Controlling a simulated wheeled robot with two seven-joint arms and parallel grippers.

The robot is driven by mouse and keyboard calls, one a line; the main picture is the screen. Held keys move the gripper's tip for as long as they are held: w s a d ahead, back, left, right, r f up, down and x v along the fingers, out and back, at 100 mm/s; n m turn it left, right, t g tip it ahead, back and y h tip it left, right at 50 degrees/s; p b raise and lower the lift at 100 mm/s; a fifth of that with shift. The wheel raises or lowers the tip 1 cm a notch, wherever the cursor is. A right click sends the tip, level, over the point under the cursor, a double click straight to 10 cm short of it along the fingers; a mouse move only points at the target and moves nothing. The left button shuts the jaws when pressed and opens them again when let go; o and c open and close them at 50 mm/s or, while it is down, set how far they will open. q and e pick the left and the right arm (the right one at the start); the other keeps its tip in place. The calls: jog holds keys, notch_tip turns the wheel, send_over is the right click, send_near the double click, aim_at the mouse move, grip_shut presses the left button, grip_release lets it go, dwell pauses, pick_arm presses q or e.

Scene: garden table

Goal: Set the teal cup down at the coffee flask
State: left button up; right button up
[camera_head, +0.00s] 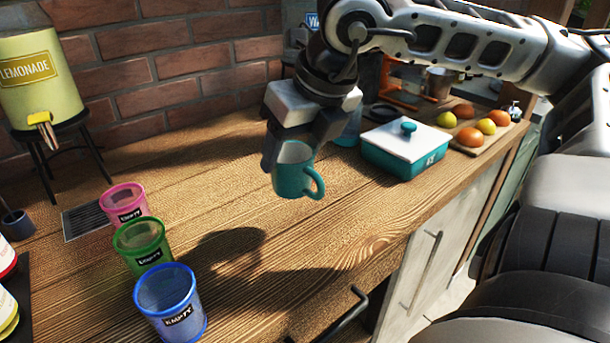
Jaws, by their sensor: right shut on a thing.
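The teal cup (290,182) is a mug with its handle on the right, held upright above the wooden counter. My right gripper (293,150) comes down from above and is shut on it near the rim. The shadow of the cup and gripper falls on the counter to the lower left, apart from the cup. I cannot make out a coffee flask labelled as such; my right arm covers part of the back of the counter. A bluish thing (349,132) shows partly behind my gripper, too hidden to name. My left gripper is not in view.
A teal box with a white lid (405,143) stands right of the cup, near a board of fruit (470,136). Pink (124,203), green (143,243) and blue (170,302) tubs stand at the left front. A lemonade dispenser (40,90) is back left. The middle counter is clear.

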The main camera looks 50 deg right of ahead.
jog(key=d+f, duration=0.1)
jog(key=f, duration=0.1)
jog(key=w+d+f, duration=0.1)
jog(key=f, duration=0.1)
jog(key=d+f, duration=0.2)
jog(key=f, duration=0.1)
jog(key=shift+w+f, duration=0.1)
jog(key=shift+w, duration=0.1)
jog(key=shift+a+f, duration=0.1)
jog(key=shift+f, duration=0.4)
jog(key=shift+f, duration=0.25)
jog(key=o, duration=1.1)
jog(key=shift+r, duration=0.1)
jog(key=shift+c, duration=0.2)
